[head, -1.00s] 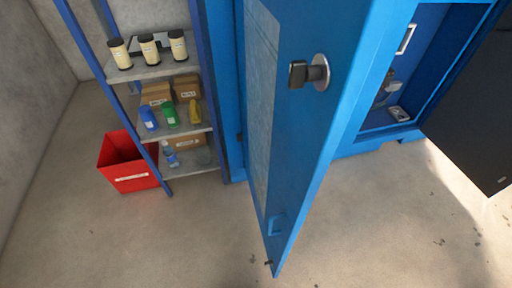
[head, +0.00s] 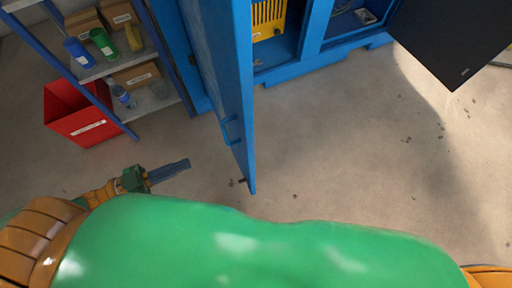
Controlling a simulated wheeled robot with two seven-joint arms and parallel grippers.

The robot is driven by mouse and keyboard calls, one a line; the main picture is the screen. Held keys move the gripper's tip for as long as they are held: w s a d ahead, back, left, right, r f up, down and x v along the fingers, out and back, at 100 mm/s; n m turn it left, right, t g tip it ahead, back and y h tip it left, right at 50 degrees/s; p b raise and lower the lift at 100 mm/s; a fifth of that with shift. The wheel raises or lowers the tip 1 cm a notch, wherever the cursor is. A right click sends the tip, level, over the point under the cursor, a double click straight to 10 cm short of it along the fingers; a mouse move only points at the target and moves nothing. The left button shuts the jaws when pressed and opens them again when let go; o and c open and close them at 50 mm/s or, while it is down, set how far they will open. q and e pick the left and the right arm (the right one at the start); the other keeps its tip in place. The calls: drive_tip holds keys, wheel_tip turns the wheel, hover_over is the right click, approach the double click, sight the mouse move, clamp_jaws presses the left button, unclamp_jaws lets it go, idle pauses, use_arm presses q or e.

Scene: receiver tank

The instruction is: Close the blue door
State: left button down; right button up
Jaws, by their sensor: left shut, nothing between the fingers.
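The blue door (head: 219,62) stands open in the head view, seen nearly edge-on, swung out from the blue cabinet (head: 328,66). A small blue handle (head: 230,129) sits low on its left face. My left gripper (head: 186,164) is shut and empty, low over the floor to the left of the door's bottom corner. Its fingers point right toward the door, with a gap between them and it. My right gripper is out of view.
A shelf rack (head: 146,56) with bottles and boxes stands left of the cabinet. A red bin (head: 80,116) is on the floor beside it. A dark open panel (head: 452,40) hangs at the right. Bare floor (head: 340,150) lies right of the blue door.

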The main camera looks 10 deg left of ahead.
sight(243, 140)
use_arm(q)
drive_tip(key=x, duration=0.4)
drive_tip(key=p+x, duration=0.1)
drive_tip(key=x, duration=0.3)
drive_tip(key=p+x, duration=0.1)
drive_tip(key=x, duration=0.4)
drive_tip(key=shift+r, duration=0.4)
drive_tip(key=shift+w+d+f, duration=0.1)
drive_tip(key=shift+w+d, duration=0.1)
drive_tip(key=shift+d, duration=0.05)
